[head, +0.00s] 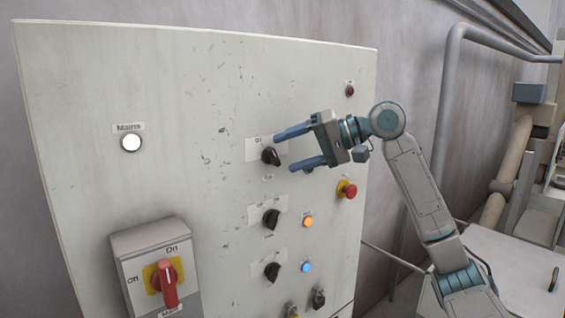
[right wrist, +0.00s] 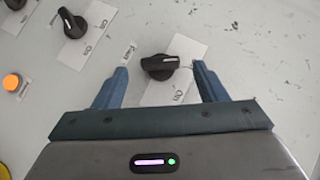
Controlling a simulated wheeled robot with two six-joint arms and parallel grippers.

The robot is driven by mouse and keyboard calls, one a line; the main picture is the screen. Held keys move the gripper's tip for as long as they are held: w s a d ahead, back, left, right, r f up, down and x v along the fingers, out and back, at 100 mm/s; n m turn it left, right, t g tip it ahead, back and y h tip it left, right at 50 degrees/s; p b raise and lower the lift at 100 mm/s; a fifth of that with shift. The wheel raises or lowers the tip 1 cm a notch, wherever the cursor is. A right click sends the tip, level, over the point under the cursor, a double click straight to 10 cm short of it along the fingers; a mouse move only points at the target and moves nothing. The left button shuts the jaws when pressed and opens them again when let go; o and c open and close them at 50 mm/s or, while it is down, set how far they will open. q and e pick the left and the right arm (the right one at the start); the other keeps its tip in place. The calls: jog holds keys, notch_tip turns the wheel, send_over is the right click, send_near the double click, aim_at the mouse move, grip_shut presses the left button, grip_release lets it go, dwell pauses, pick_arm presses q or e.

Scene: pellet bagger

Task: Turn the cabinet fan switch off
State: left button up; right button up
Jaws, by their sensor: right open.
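The grey control cabinet (head: 190,110) fills the left and middle of the head view. A column of black rotary switches runs down its face. The top one (head: 270,156) also shows in the right wrist view (right wrist: 160,67), on a white plate with an ON mark. In the right wrist view the switch lies between the fingertips, without clear contact. My left gripper is not in view.
A second black switch (head: 271,218) with an orange lamp (head: 308,222) sits below, then a third (head: 272,271) with a blue lamp (head: 307,266). A red emergency button (head: 349,190) is near my right gripper. The red mains handle (head: 167,283) protrudes at lower left.

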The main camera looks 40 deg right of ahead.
jog(key=b+v, duration=0.2)
jog(key=v, duration=0.5)
jog(key=shift+s+d+b, duration=0.25)
jog(key=shift+b, duration=0.15)
